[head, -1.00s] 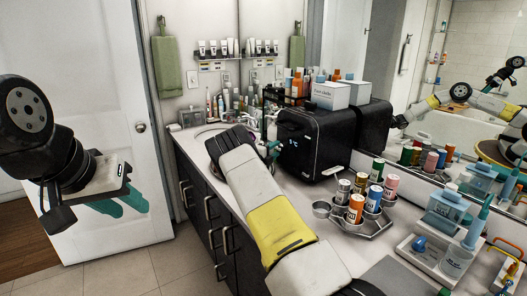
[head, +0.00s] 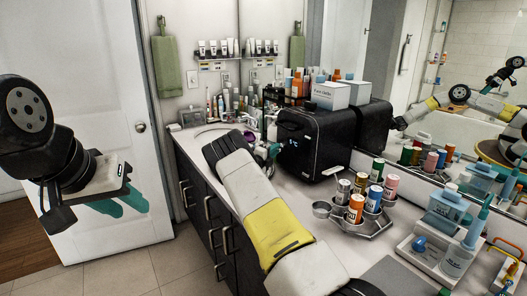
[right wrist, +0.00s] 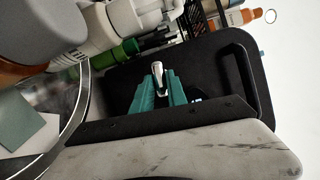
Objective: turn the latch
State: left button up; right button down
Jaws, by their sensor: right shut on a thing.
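The black box-shaped appliance (head: 318,150) stands on the counter, with a small lit display on its front. In the right wrist view its dark front panel (right wrist: 210,75) fills the middle. A shiny metal latch (right wrist: 157,69) sticks out from that panel. My right gripper (right wrist: 158,88) has its teal fingers on both sides of the latch, shut on it. In the head view the right gripper (head: 273,151) is at the appliance's front left, and my forearm and the angle hide the latch. My left gripper (head: 122,203) hangs at the left before the door, away from the counter; its finger gap is unclear.
A white box (head: 330,95) and several bottles stand on and behind the appliance. A rack of coloured cans (head: 357,208) is on the counter to its right. A sink (head: 210,131) and faucet lie to the left. A mirror backs the counter.

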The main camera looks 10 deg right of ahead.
jog(key=m, duration=0.2)
jog(key=m+h, duration=0.1)
jog(key=m, duration=0.1)
jog(key=m+h, duration=0.1)
jog(key=shift+w+f+m, duration=0.1)
jog(key=shift+f+m, duration=0.25)
jog(key=shift+m, duration=0.05)
jog(key=shift+t, duration=0.3)
jog(key=c, duration=1.3)
grip_release()
jog(key=v, duration=0.8)
jog(key=shift+w, duration=0.1)
